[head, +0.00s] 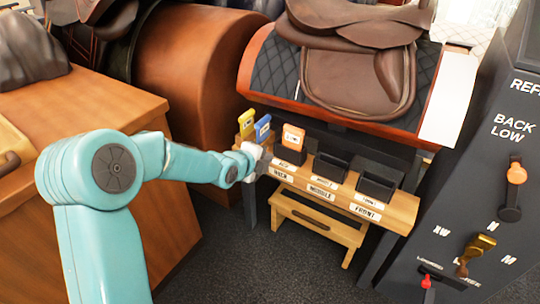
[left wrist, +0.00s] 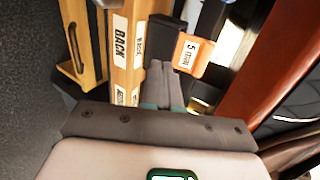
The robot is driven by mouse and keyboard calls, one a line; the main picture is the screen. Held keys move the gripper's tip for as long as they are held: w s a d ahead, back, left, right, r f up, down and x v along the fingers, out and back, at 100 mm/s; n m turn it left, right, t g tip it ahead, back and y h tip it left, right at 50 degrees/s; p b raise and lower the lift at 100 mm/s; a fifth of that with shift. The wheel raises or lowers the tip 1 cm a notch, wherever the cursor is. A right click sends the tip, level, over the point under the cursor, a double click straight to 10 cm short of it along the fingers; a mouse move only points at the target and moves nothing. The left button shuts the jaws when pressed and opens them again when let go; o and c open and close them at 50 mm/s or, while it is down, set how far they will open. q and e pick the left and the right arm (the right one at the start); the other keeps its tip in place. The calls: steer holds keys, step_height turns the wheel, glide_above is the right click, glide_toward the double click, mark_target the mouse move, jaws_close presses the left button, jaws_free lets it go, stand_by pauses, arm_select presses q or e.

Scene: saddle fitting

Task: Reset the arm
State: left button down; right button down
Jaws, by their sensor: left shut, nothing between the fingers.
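My left arm comes in from the left in the head view. Its gripper (head: 262,158) is by the left part of the wooden rack, close to the orange tag. In the left wrist view my left gripper (left wrist: 160,68) has its fingers together with nothing between them, beside the rack and the orange tag (left wrist: 190,53). The orange tag (head: 293,137) stands in the holder above the "BACK" label. My right gripper is in neither view.
The wooden rack (head: 397,213) has two empty dark holders, middle (head: 330,168) and front (head: 377,187). Yellow (head: 246,118) and blue (head: 263,128) tags stand at its left end. A brown saddle (head: 355,70) sits behind. A dark control panel (head: 480,170) stands right. A wooden stool (head: 315,222) is below.

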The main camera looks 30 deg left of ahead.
arm_select(q)
steer(key=p+v, duration=0.1)
steer(key=v, duration=0.4)
steer(key=s+d+f+n+g+h, duration=0.1)
steer(key=s+d+f+g+h, duration=0.15)
steer(key=d+f, duration=0.5)
steer(key=s+d+f+g+h, duration=0.1)
steer(key=s+d+f+g, duration=0.3)
steer(key=f, duration=0.6)
steer(key=s+d+f+n+g, duration=0.2)
steer(key=s+d+f+n, duration=0.3)
steer(key=s+n, duration=0.45)
steer(key=s+d+f+n+g, duration=0.35)
steer(key=s+f+n, duration=0.25)
steer(key=s+n, duration=0.35)
step_height(320, 180, up, 31)
steer(key=s+d+p, duration=0.1)
steer(key=p, duration=3)
steer(key=shift+f, duration=0.2)
steer(key=shift+s, duration=0.1)
